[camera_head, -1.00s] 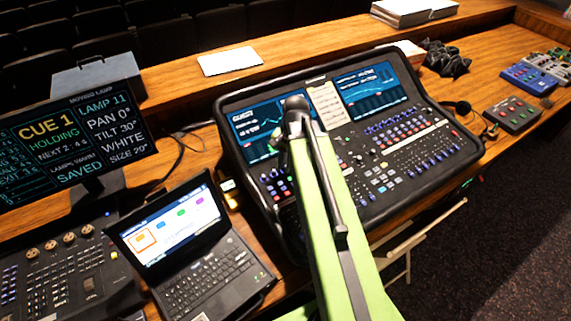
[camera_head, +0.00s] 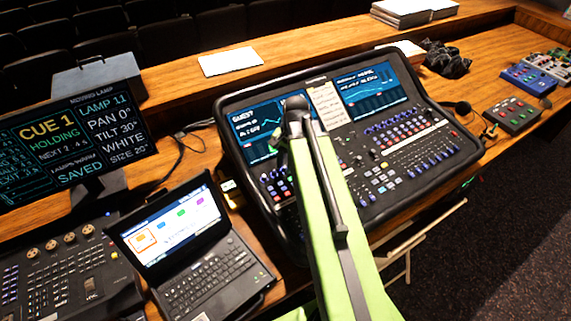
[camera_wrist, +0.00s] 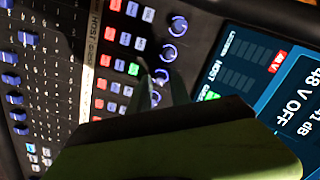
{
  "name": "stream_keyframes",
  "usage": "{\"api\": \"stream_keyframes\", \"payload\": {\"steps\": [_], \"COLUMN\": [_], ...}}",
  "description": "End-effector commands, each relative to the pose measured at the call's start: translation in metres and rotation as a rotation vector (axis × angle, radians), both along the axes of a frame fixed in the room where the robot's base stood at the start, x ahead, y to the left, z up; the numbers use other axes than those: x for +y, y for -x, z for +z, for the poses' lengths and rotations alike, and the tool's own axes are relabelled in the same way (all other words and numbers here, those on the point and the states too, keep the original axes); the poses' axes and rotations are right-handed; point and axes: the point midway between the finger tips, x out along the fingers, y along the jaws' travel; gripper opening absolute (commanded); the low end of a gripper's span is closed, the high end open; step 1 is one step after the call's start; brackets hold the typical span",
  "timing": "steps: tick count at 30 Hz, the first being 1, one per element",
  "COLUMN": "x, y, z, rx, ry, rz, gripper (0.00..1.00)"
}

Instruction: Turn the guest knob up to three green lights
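The mixing desk (camera_head: 395,165) stands on the wooden counter, with two lit screens at its top. Its left screen (camera_head: 250,125) shows a GUEST heading, with small green marks low down. In the wrist view, a column of blue-ringed knobs (camera_wrist: 168,53) runs beside the screen, next to rows of red, white and green buttons. HOST and a partly hidden second label are printed on the panel. My gripper (camera_wrist: 158,75) is over this column; its two thin grey fingers look apart, with a knob showing between them. Contact cannot be told. My arm hides part of the desk in the head view.
An open laptop (camera_head: 205,255) and a lighting console (camera_head: 65,275) sit left of the desk, below a cue monitor (camera_head: 70,125). A raised wooden ledge runs behind.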

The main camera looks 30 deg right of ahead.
Motion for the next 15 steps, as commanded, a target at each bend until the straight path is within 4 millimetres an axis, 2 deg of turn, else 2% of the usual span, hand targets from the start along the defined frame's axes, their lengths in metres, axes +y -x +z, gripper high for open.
{"api": "stream_keyframes", "payload": {"steps": [5,15], "x": [-0.002,-0.010], "y": [0.002,0.007], "z": [0.028,0.106], "rx": [0.000,0.000], "ry": [0.000,0.000], "rz": [-0.001,-0.001], "gripper": [0.24,0.24]}}
